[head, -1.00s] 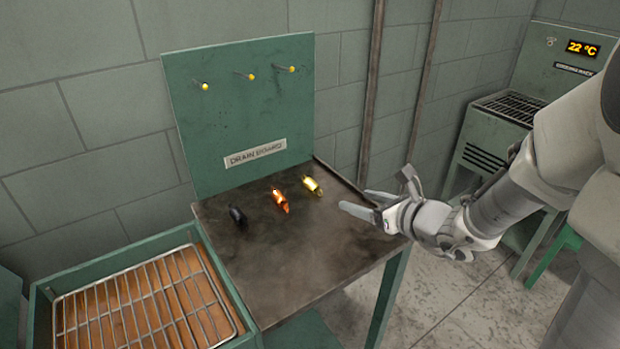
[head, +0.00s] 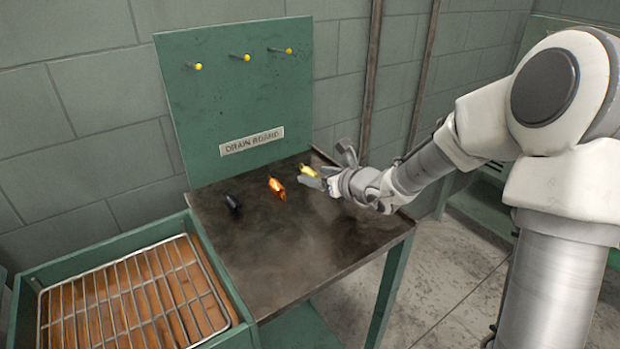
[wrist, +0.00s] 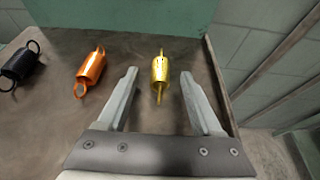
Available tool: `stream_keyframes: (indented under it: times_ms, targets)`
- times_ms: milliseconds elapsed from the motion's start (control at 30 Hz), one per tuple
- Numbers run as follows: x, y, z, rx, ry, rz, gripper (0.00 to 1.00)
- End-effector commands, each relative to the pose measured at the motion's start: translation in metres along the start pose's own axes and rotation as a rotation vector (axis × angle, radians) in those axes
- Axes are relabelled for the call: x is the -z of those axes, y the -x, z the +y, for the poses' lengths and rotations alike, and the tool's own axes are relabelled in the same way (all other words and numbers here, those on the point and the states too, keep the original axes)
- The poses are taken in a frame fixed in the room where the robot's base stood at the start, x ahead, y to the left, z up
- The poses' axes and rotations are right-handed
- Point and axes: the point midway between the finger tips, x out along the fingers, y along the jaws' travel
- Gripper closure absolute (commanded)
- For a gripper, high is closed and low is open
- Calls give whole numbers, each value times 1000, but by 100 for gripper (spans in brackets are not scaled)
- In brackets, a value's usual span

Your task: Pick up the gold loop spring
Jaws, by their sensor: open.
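The gold loop spring (wrist: 160,70) lies on the dark metal table top, with a loop at each end. In the wrist view it is between and slightly beyond the tips of my open gripper (wrist: 160,74), touching neither finger as far as I can tell. In the head view my gripper (head: 329,172) is at the spring's right side, and the gold spring (head: 307,170) is partly hidden by a finger. My gripper holds nothing.
An orange spring (head: 276,187) and a black spring (head: 233,203) lie to the left on the table (head: 300,240). A green drain board (head: 235,110) with yellow-tipped pegs stands behind. A wire rack (head: 130,300) sits at lower left.

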Motion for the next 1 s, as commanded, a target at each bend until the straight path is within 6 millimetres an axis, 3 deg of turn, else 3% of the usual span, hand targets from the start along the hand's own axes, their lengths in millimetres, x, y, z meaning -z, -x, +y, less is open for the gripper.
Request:
stream_keyframes:
  times_ms: [133,400,767,1000]
  targets:
    - [1,-16,0,0,0,0,33]
    - [0,-17,0,0,0,1,35]
    - [0,-17,0,1,0,1,100]
    - [0,-17,0,1,0,0,100]
